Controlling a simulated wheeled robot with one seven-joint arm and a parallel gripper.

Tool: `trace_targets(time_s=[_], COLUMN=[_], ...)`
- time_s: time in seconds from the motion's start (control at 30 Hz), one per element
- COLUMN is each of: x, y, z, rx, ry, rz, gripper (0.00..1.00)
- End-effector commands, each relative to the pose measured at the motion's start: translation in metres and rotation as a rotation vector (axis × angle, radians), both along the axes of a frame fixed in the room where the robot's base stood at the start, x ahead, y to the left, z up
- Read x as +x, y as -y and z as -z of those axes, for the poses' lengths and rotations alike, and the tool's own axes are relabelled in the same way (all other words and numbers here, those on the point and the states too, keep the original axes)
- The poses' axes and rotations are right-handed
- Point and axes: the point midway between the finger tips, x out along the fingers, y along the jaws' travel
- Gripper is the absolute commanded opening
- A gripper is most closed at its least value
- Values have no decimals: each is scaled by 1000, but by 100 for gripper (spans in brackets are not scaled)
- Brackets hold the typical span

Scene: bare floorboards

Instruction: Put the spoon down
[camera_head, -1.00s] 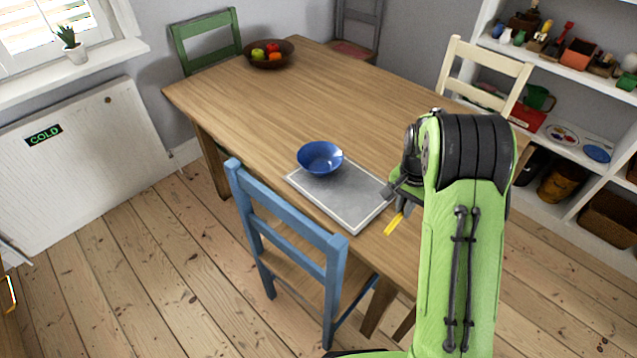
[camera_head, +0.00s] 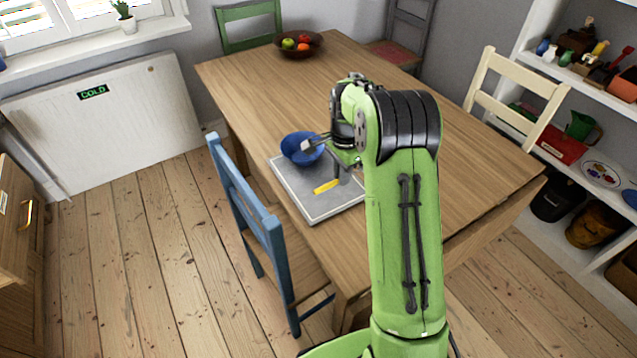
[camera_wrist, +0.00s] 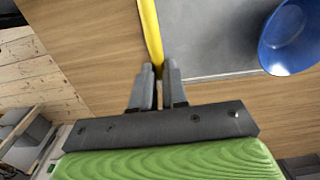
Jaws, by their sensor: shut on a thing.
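The yellow spoon (camera_head: 327,186) is held by my gripper (camera_head: 343,178) and appears over the grey mat in the head view. In the wrist view, my gripper (camera_wrist: 160,72) is shut on one end of the spoon (camera_wrist: 150,30), which runs up out of the frame along the edge of the grey mat (camera_wrist: 205,45). The spoon's far end is cut off there. I cannot tell whether the spoon touches the mat.
A blue bowl (camera_head: 298,152) sits on the mat's far part, close to my gripper. The mat (camera_head: 295,187) lies on the wooden table (camera_head: 260,85). A blue chair (camera_head: 245,205) stands at the table's near left side. A fruit bowl (camera_head: 318,50) is at the far end.

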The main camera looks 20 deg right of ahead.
Motion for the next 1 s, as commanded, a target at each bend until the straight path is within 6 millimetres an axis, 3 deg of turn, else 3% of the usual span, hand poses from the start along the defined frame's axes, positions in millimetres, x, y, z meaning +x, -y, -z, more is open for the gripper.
trace_targets(time_s=[0.1,0.4,0.8,0.83,0.97,1.0], x=[-1,-1,0,-1,-1,0], y=[0,0,0,0,0,0], z=[31,89,97,96,96,96], rx=[1,1,0,0,0,0], ry=[-6,-5,-2,-2,-2,-2], rz=[0,-3,-3,-3,-3,-3], gripper=[0,0,0,18,38,38])
